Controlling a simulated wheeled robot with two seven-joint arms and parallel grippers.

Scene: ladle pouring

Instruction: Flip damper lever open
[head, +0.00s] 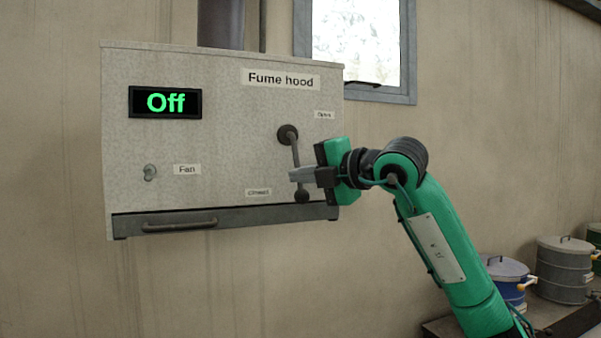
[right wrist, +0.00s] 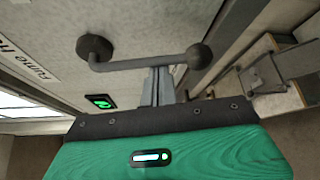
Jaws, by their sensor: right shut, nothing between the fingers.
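The damper lever (head: 295,156) is on the front of the fume hood (head: 220,150). It hangs down from its round pivot, tilted slightly right, with its dark ball knob (head: 302,196) at the bottom. The "Open" label (head: 324,114) is right of the pivot and the label that seems to read "Closed" (head: 258,192) is lower left. My right gripper (head: 297,174) is shut and empty, its fingertips at the lever's lower rod, just above the knob. The right wrist view shows the shut fingers (right wrist: 158,85) reaching the lever rod (right wrist: 145,63); I cannot tell whether they touch. My left gripper is out of view.
The hood's display (head: 165,102) reads "Off" in green. A fan switch (head: 150,172) sits at the lower left and a handle (head: 180,226) runs along the bottom edge. A window (head: 360,40) is behind. Grey and blue pots (head: 565,268) stand at the lower right.

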